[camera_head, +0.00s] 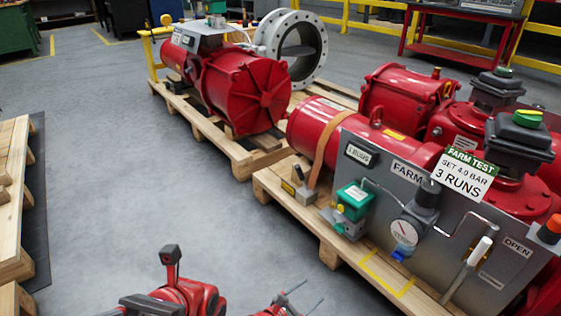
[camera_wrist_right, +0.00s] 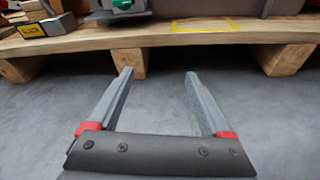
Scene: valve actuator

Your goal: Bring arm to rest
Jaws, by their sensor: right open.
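My right gripper (camera_head: 303,297) shows at the bottom of the head view, low over the floor in front of the actuator's pallet. In the right wrist view the right gripper (camera_wrist_right: 158,80) is open, with its two grey fingers apart and nothing between them. The fingers point at the front edge of the wooden pallet (camera_wrist_right: 160,40), and floor shows between them. The red arm part (camera_head: 185,296) at the bottom of the head view is mine. My left gripper is not visible in these frames.
The red valve actuator with its grey panel (camera_head: 370,165) stands on a pallet (camera_head: 270,190) at right. A pressure gauge (camera_head: 404,232), green valve (camera_head: 354,200) and white-tipped lever (camera_head: 468,265) face me. Another actuator (camera_head: 245,90) sits behind. Grey floor (camera_head: 130,150) is clear at left.

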